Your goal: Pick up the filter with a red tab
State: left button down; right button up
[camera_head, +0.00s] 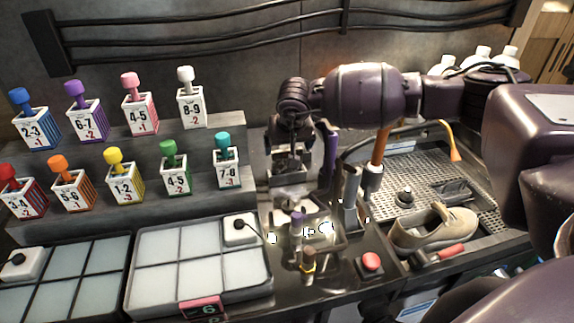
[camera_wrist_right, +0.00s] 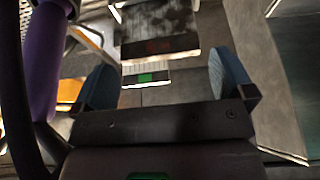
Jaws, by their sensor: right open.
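I cannot pick out the filter with a red tab for sure. A dark panel with a faint reddish patch (camera_wrist_right: 160,45) shows ahead of the fingers in the right wrist view, with a pale strip (camera_wrist_right: 150,78) bearing a green mark below it. My right gripper (camera_head: 290,178) points down between the stepped shelf and the machine. In the right wrist view its two blue-padded fingers (camera_wrist_right: 165,78) are spread apart, with nothing visibly held between them. My left gripper is not in view.
Several numbered boxes with coloured knobs, one red (camera_head: 22,192), stand on the stepped shelf (camera_head: 235,195) at left. Pale compartment trays (camera_head: 155,270) lie in front. A purple upright tube (camera_wrist_right: 45,65) is close to my right gripper. A shoe (camera_head: 435,230) and red button (camera_head: 371,262) are at right.

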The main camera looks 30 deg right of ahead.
aim_at(287, 151)
jog(key=shift+p+x, duration=0.3)
jog(key=shift+x, duration=2)
jog(key=shift+s, duration=0.2)
jog(key=c, duration=0.6)
